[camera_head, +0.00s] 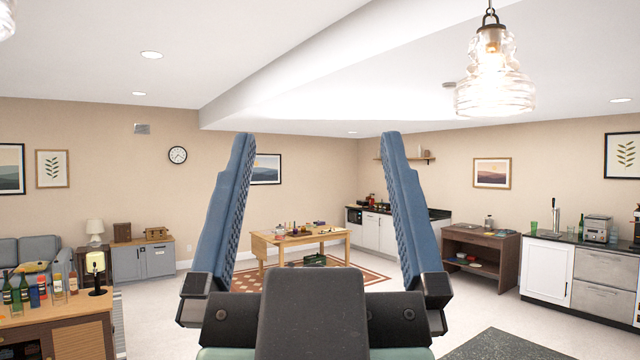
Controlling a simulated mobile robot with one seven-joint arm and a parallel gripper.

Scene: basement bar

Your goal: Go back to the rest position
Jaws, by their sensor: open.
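My gripper (316,142) is in the middle of the head view, close to the camera and pointing up. Its two blue fingers stand wide apart, with nothing between them but the far room. It touches nothing that I can see. The lower part of the picture is filled by my own dark and green gripper body, which hides the floor just ahead.
A wooden table (333,237) with small items stands ahead on a patterned rug (350,274). A bar cabinet with bottles (60,330) is near at left. A dark wooden shelf table (508,242) and a counter (600,280) stand right. Pale floor (435,300) lies open between.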

